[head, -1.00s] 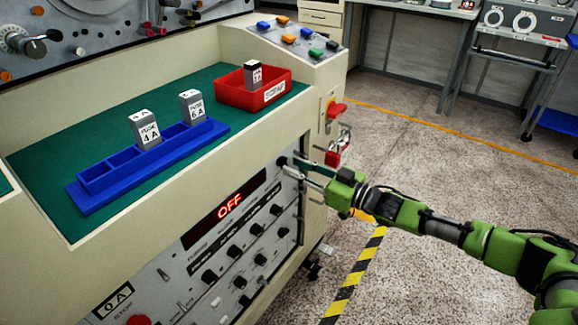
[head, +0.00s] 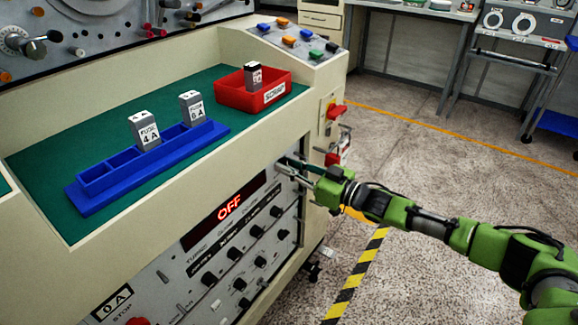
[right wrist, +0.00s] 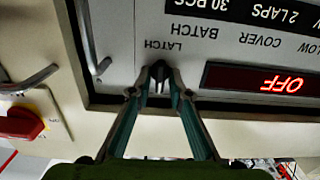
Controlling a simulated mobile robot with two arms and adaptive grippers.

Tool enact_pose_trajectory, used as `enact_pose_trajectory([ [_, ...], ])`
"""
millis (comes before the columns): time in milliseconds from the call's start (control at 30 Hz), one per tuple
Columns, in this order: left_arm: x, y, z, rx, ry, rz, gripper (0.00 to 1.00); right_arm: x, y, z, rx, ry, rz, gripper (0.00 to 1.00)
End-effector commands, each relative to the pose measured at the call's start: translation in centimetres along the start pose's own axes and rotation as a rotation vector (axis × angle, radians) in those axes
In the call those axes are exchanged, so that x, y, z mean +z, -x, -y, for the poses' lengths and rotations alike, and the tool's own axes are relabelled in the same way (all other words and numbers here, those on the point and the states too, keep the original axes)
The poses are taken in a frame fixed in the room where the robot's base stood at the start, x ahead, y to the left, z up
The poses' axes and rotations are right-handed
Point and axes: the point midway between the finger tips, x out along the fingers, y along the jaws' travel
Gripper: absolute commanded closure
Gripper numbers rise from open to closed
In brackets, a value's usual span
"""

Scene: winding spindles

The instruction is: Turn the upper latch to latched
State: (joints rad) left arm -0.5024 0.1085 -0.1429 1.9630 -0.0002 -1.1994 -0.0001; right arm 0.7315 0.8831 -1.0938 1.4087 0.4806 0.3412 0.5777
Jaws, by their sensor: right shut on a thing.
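The upper latch is a small dark knob (right wrist: 160,72) beside the printed word LATCH on the grey panel, seen upside down in the right wrist view. My right gripper (right wrist: 161,84) has its two fingertips closed on either side of this knob. In the head view, the right gripper (head: 283,166) reaches in from the right to the panel's upper right corner. There its fingers hide the latch. Which way the latch points cannot be told. My left gripper is not in view.
The panel's red OFF display (head: 229,206) is left of the gripper. A metal handle (right wrist: 89,38) stands out near the latch. A red switch (head: 336,111) is on the cabinet side. A blue fuse rack (head: 105,188) and red scrap bin (head: 233,92) stand on the green top.

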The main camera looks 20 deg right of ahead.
Motion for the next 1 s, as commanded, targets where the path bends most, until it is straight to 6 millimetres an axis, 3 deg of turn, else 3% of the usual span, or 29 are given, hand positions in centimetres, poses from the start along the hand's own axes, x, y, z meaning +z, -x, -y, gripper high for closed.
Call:
enact_pose_trajectory([
  [367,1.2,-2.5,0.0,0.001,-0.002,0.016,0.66,0.0,0.0,0.1,0.000,0.207,0.000,1.00],
  [700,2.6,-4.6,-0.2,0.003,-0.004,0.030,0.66,0.0,0.0,0.2,0.001,0.528,-0.001,1.00],
  [1000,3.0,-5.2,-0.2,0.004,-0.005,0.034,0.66,0.1,0.0,0.4,0.000,0.814,-0.001,1.00],
])
